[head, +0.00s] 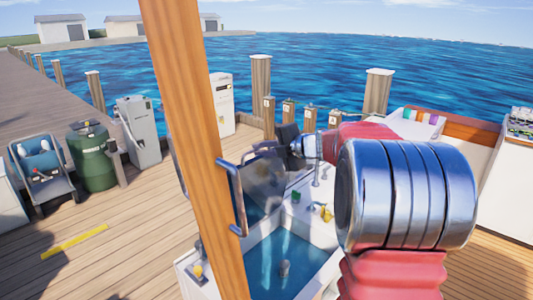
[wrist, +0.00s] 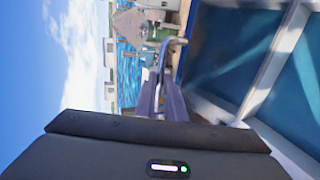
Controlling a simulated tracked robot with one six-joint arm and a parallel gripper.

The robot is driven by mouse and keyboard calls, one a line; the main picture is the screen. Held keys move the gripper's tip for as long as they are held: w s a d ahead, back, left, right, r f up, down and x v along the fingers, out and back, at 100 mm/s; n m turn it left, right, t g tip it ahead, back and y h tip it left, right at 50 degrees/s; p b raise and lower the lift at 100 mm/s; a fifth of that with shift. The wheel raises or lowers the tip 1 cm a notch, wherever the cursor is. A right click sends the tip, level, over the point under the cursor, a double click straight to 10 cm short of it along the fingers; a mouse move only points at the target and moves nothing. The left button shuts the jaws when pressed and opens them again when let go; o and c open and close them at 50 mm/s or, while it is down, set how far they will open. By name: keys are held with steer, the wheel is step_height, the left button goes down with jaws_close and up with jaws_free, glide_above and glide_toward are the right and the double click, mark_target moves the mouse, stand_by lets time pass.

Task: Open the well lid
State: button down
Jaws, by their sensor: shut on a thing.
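The well lid (head: 264,185) is a dark, see-through panel, tilted up steeply above the well in the head view. A blue-grey bar handle (head: 236,198) shows at its left side, beside a wooden post. The well (head: 285,262) below is a white-rimmed box with blue water, and its interior is visible. My gripper (head: 252,156) reaches in from the right at the lid's upper edge. In the wrist view the fingers (wrist: 162,98) are close together around the end of the curved handle (wrist: 168,55). The exact contact is partly hidden.
A wooden post (head: 190,130) crosses the head view and hides part of the scene. Small yellow items (head: 322,212) lie on the white counter right of the well. A green barrel (head: 92,155) and a cart (head: 42,165) stand on the deck at left.

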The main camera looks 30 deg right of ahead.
steer(key=shift+d+r, duration=0.15)
steer(key=shift+r, duration=0.55)
steer(key=c, duration=1.8)
jaws_free()
steer(key=shift+c, duration=0.2)
steer(key=shift+f, duration=0.2)
steer(key=shift+s, duration=0.15)
steer(key=v, duration=1.3)
steer(key=shift+s, duration=0.3)
steer(key=shift+n, duration=0.3)
